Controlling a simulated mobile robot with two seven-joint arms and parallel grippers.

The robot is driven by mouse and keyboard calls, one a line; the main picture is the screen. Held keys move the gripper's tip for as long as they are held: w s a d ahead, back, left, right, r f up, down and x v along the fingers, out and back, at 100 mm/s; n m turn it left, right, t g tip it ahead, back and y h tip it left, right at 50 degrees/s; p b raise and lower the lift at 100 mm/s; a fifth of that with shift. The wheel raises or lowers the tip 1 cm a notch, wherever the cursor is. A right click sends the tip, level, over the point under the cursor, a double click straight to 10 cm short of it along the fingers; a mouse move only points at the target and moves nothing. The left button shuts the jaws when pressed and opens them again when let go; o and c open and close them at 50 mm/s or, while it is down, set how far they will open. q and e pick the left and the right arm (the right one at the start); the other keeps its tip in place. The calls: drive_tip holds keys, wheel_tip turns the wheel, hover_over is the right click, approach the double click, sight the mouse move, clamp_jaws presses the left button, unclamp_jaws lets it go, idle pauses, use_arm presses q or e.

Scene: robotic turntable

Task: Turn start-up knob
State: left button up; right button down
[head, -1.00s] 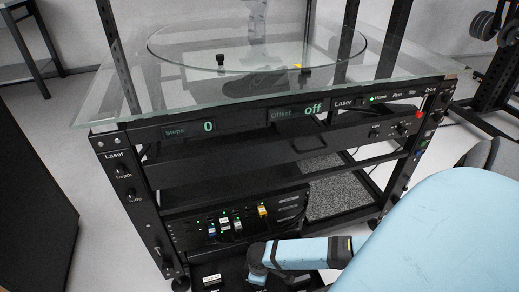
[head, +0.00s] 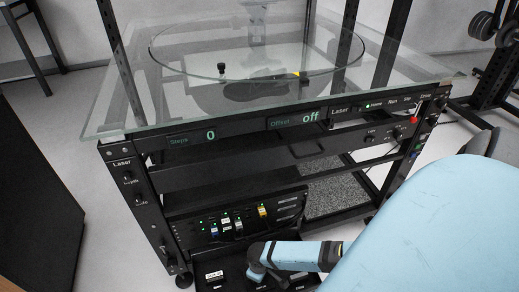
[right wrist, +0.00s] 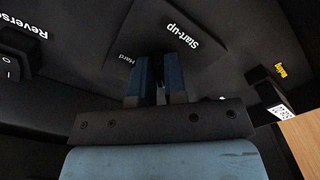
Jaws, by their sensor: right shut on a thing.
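The start-up knob (right wrist: 159,62) is a dark shape on the black panel under the white "Start-up" label in the right wrist view. A smaller "Hard" label is to its left. My right gripper (right wrist: 160,84) has its two blue fingers on either side of the knob and is shut on it. The fingers hide much of the knob, so I cannot tell its turn position. In the head view my right gripper (head: 256,271) is low at the bottom panel of the rack, and the knob is hidden there. My left gripper is not in view.
A rocker switch (right wrist: 10,68) by the "Reverse" label is at the left of the wrist view. A black block with a white tag (right wrist: 280,110) is at the right. Above the bottom panel is a connector unit (head: 239,222) with several coloured plugs. A glass turntable (head: 190,70) tops the rack.

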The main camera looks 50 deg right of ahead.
use_arm(q)
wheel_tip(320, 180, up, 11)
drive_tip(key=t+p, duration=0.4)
drive_tip(key=p, duration=0.2)
use_arm(e)
drive_tip(key=m, duration=0.5)
drive_tip(key=shift+a+r, duration=0.2)
drive_tip(key=shift+r, duration=0.05)
drive_tip(key=shift+f+m+p, duration=0.1)
drive_tip(key=shift+m+p, duration=0.65)
drive_tip(key=shift+m, duration=0.45)
use_arm(q)
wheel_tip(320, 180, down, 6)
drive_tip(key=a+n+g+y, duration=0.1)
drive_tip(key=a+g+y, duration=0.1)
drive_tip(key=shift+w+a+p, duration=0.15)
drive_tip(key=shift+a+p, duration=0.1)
drive_tip(key=shift+p, duration=0.2)
use_arm(e)
drive_tip(key=shift+f+m, duration=0.15)
drive_tip(key=shift+m, duration=0.65)
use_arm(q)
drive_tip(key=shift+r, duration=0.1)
use_arm(e)
drive_tip(key=c, duration=1.2)
unclamp_jaws()
drive_tip(key=shift+o, duration=0.2)
